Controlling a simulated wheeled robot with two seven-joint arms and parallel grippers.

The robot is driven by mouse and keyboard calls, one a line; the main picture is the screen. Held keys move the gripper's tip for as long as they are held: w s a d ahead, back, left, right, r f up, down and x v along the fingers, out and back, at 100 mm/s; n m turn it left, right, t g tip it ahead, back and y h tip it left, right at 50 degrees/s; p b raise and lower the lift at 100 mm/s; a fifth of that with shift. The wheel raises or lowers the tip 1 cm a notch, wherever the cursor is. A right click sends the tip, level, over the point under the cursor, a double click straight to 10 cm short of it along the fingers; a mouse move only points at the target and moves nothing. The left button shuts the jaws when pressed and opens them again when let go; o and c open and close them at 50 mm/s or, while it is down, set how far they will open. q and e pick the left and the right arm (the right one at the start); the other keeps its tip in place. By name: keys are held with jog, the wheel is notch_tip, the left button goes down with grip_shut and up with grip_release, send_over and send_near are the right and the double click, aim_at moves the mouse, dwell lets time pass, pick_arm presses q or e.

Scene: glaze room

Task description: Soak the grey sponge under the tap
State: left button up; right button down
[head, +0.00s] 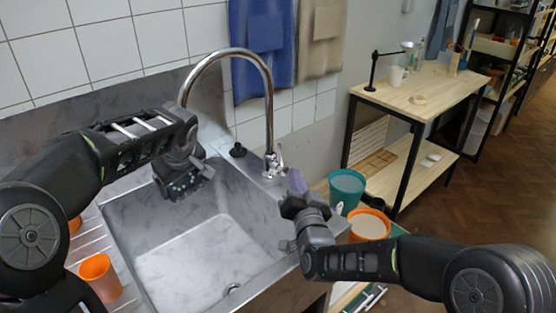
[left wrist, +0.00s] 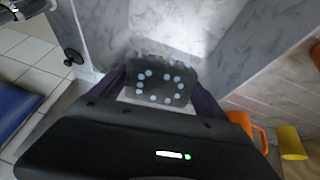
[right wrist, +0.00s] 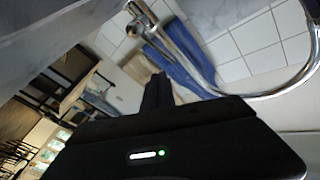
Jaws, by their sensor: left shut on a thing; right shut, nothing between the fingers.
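The grey sponge (head: 184,187), dark with pale blue dots, is held over the left back part of the steel sink (head: 262,205). My left gripper (head: 186,172) is shut on it; the left wrist view shows the sponge (left wrist: 160,86) between the two fingers. The curved tap (head: 270,110) stands at the sink's back rim, its spout reaching left above my left gripper. The spout's end is partly behind my left arm, and I see no clear water stream. My right gripper (head: 296,186) is shut and empty, just right of and in front of the tap's lever (head: 280,157).
An orange cup (head: 100,277) stands on the drainer left of the sink. A teal bucket (head: 347,186) and an orange bucket (head: 369,224) stand right of the sink. Blue (head: 258,45) and beige (head: 320,38) cloths hang behind the tap. A wooden table (head: 425,90) stands further right.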

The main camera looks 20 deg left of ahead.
jog(key=s+a+f+n, duration=0.1)
jog(key=s+n, duration=0.2)
jog(key=n, duration=0.9)
jog(key=s+a+n+t, duration=0.1)
jog(key=s+n, duration=0.3)
jog(key=n, duration=0.9)
jog(key=shift+s+a+f+n+h, duration=0.2)
jog(key=shift+a+f+n+h, duration=0.15)
jog(key=shift+a, duration=0.3)
jog(key=shift+w, duration=0.1)
send_near(280, 158)
jog(key=w+a+r, duration=0.3)
jog(key=w+a, duration=0.1)
jog(key=shift+w+r, duration=0.3)
jog(key=shift+w, duration=0.1)
